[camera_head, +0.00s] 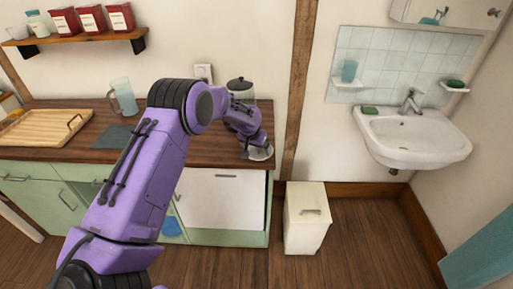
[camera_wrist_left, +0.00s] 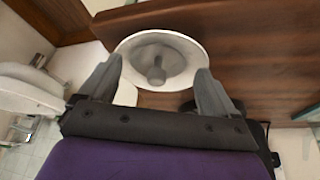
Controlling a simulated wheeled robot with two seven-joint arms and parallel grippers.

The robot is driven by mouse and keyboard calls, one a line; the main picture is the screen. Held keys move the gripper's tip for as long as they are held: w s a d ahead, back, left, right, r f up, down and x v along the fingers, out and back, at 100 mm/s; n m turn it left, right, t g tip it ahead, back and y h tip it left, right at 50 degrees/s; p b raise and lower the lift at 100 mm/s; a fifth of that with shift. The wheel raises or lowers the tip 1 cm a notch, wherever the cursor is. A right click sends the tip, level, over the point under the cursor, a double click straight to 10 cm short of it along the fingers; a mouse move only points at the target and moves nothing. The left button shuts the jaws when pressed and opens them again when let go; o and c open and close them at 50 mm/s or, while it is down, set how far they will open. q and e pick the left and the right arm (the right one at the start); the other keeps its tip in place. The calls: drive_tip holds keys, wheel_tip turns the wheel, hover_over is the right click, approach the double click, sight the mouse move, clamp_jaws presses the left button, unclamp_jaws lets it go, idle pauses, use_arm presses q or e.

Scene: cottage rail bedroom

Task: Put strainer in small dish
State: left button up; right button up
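A small white round dish (camera_wrist_left: 195,48) sits at the counter's edge in the left wrist view. The strainer (camera_wrist_left: 158,72), a grey disc with an upright knob, appears to lie inside the dish. In the head view, the dish (camera_head: 262,155) shows as a pale shape at the counter's right front corner, partly hidden by my left gripper (camera_head: 255,146). In the wrist view, my left gripper (camera_wrist_left: 160,78) is open, one finger on each side of the strainer, with visible gaps to the knob. Its height above the dish is hard to judge. My right gripper is not in view.
A dark-lidded glass jar (camera_head: 240,88) stands behind my left wrist on the wooden counter (camera_head: 205,150). A clear pitcher (camera_head: 124,96) and a wooden tray (camera_head: 45,128) are farther left.

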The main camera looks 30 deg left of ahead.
use_arm(q)
drive_tip(key=a+b+v, duration=0.1)
drive_tip(key=b+v, duration=0.1)
drive_tip(key=v, duration=1.1)
drive_tip(key=s+d+f+n, duration=0.1)
drive_tip(key=s+d+f, duration=0.25)
drive_tip(key=f, duration=0.45)
drive_tip(key=s+d+f, duration=0.2)
drive_tip(key=s+f, duration=0.2)
drive_tip(key=f, duration=0.3)
drive_tip(key=s+d+f+n, duration=0.1)
drive_tip(key=s+d+f, duration=0.25)
drive_tip(key=f, duration=0.45)
drive_tip(key=s+d+f+n+y, duration=0.1)
drive_tip(key=s+f, duration=0.2)
drive_tip(key=s, duration=1.1)
drive_tip(key=s+d+f+n+g+y, duration=0.1)
drive_tip(key=s+f, duration=0.3)
drive_tip(key=s, duration=1)
drive_tip(key=shift+f+n+y, duration=0.25)
drive_tip(key=shift+n+y, duration=0.15)
drive_tip(key=shift+n, duration=0.1)
drive_tip(key=shift+s+a, duration=0.1)
drive_tip(key=shift+s, duration=0.05)
